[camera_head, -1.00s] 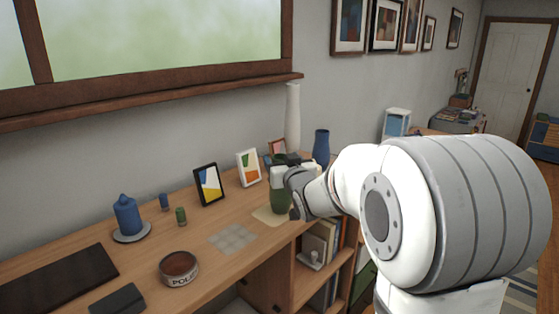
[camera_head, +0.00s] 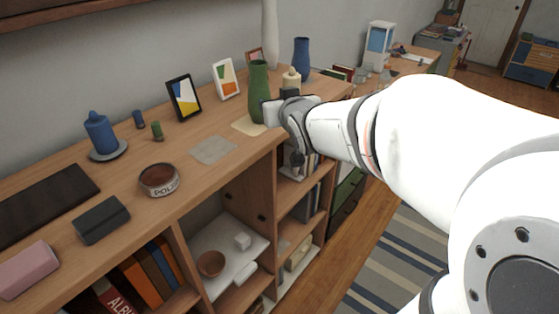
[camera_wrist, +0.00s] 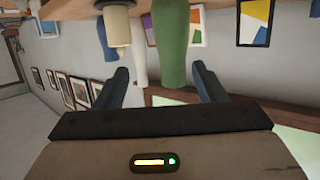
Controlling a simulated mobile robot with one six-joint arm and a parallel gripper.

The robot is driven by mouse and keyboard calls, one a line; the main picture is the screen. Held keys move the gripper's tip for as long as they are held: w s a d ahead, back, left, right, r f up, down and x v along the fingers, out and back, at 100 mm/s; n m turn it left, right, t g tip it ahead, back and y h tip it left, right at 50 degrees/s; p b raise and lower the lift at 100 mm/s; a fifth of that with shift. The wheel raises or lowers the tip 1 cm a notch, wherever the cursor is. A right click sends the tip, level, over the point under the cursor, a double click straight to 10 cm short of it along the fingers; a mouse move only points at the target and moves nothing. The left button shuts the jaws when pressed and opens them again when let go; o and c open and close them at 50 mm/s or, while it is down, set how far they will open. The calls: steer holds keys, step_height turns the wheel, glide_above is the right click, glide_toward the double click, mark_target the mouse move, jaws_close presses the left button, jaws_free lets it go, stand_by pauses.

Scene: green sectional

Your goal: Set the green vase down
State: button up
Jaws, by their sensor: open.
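The green vase (camera_head: 259,92) stands upright on the wooden unit's top, at the edge of a flat beige mat (camera_head: 248,126). My gripper (camera_head: 274,108) is just right of the vase in the head view, its fingers partly hidden. In the wrist view, which is upside down, the open fingers (camera_wrist: 164,82) show with the vase (camera_wrist: 171,40) between and beyond their tips. A gap shows on each side of it there, and nothing is held.
A cream candle (camera_head: 292,79), a blue vase (camera_head: 302,60) and a tall white vase (camera_head: 270,35) stand close behind. Picture frames (camera_head: 184,97) are to the left. A grey mat (camera_head: 213,150) lies bare, with a bowl (camera_head: 159,179) nearer.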

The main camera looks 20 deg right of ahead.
steer(key=s+a+f+g, duration=0.1)
steer(key=s+f+g, duration=0.4)
steer(key=s, duration=0.7)
steer(key=s+a+f+g, duration=0.1)
steer(key=s+f+g, duration=0.5)
steer(key=s, duration=0.6)
steer(key=shift+a+f, duration=0.15)
steer(key=shift+f, duration=0.3)
steer(key=shift+s, duration=0.1)
